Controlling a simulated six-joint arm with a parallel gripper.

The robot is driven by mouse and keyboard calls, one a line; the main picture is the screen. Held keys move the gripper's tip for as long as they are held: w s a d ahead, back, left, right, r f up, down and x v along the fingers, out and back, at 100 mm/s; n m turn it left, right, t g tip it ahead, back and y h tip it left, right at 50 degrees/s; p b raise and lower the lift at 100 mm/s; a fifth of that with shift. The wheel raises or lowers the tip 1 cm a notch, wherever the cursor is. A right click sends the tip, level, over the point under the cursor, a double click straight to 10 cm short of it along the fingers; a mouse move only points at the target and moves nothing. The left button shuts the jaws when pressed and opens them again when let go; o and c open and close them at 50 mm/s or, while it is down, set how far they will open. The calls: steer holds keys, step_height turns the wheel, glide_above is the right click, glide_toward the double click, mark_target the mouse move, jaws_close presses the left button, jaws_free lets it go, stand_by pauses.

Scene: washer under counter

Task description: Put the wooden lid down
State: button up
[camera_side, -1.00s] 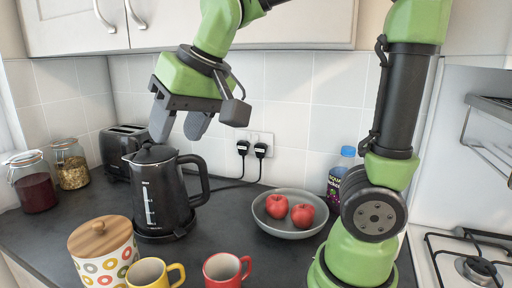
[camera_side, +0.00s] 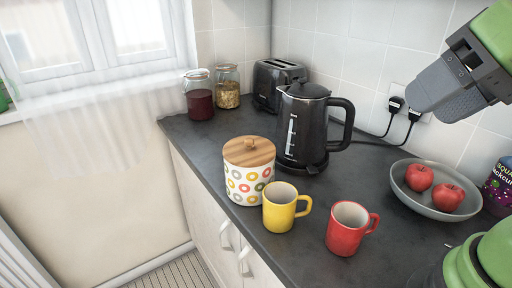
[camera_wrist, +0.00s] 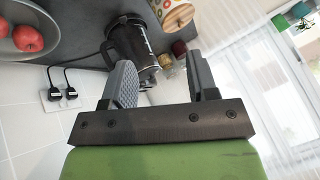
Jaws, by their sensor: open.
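The wooden lid (camera_side: 249,151) is light brown with a small knob. It sits on the white canister (camera_side: 247,186) with coloured rings, near the counter's front edge in the side view. The lid also shows at the top of the wrist view (camera_wrist: 179,17). My gripper (camera_side: 437,92) is at the upper right of the side view, above the fruit bowl and well away from the lid. In the wrist view my gripper (camera_wrist: 163,85) has its two fingers wide apart, with nothing held between them.
A black kettle (camera_side: 303,130) stands just behind the canister. A yellow mug (camera_side: 279,210) and a red mug (camera_side: 345,232) stand in front. A grey bowl (camera_side: 415,202) holds two apples. A toaster (camera_side: 274,82) and two jars (camera_side: 199,104) stand at the back.

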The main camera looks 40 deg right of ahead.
steer(key=w+r+g, duration=0.1)
steer(key=w+r, duration=0.1)
steer(key=w, duration=0.6)
steer(key=g+h, duration=0.2)
steer(key=h, duration=0.2)
glide_above(249, 139)
steer(key=s, duration=0.3)
steer(key=shift+m, duration=0.3)
steer(key=f, duration=1.4)
steer(key=shift+w+a+f, duration=0.1)
steer(key=shift+a+f, duration=0.25)
steer(key=shift+f, duration=0.05)
steer(key=shift+a+x, duration=0.2)
steer(key=shift+x, duration=2.8)
steer(key=shift+w, duration=0.1)
jaws_close()
